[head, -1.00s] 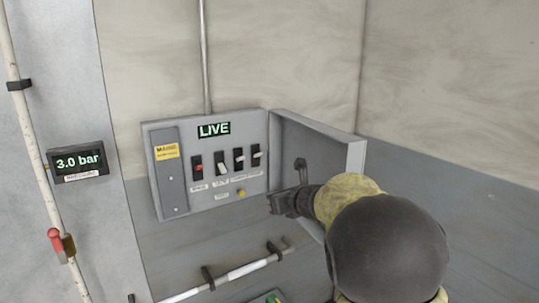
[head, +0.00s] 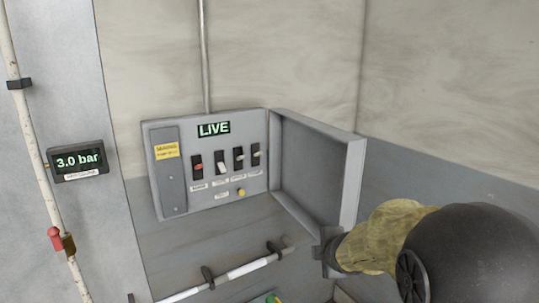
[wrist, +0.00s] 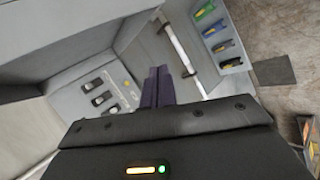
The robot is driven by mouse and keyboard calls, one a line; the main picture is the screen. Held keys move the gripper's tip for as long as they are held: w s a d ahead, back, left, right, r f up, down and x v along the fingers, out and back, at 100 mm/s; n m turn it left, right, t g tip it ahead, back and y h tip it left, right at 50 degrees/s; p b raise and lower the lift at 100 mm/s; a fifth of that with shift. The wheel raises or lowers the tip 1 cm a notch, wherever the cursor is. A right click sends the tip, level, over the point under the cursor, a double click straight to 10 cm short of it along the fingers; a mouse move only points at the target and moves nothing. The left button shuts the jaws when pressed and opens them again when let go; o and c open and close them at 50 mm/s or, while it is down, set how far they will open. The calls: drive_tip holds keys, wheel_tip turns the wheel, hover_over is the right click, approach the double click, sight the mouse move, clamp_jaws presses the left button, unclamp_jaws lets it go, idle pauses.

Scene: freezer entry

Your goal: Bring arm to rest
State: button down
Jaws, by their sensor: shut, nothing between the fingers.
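My gripper (wrist: 158,88) is shut and empty, its two dark fingers side by side in the wrist view. In the head view my gripper (head: 326,252) is at the lower right, near the bottom corner of the panel's open door (head: 318,172). My arm, with a tan sleeve and a dark rounded joint, fills the lower right corner. The grey switch panel (head: 218,199) is on the wall to the left of my gripper, its door swung open to the right. The panel's display reads LIVE (head: 214,129). A row of several switches (wrist: 104,98) also shows in the wrist view.
A gauge (head: 78,161) reads 3.0 bar at the left, beside a pipe with a red-handled valve (head: 56,238). A white pipe (head: 248,267) runs along the wall below the panel. Several coloured items (wrist: 214,29) sit on a rack at the wrist view's upper right.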

drive_tip(key=s+f+m+g, duration=0.3)
drive_tip(key=s+f+m, duration=0.2)
drive_tip(key=s+m, duration=0.4)
drive_tip(key=s+d+f+m+g, duration=0.1)
drive_tip(key=s+f+m+g, duration=0.3)
drive_tip(key=s+m, duration=0.5)
drive_tip(key=s+f, duration=0.1)
drive_tip(key=s, duration=0.2)
drive_tip(key=shift+s+f+h, duration=0.2)
drive_tip(key=shift+f+h, duration=0.05)
drive_tip(key=shift+h, duration=0.05)
drive_tip(key=shift+d, duration=0.1)
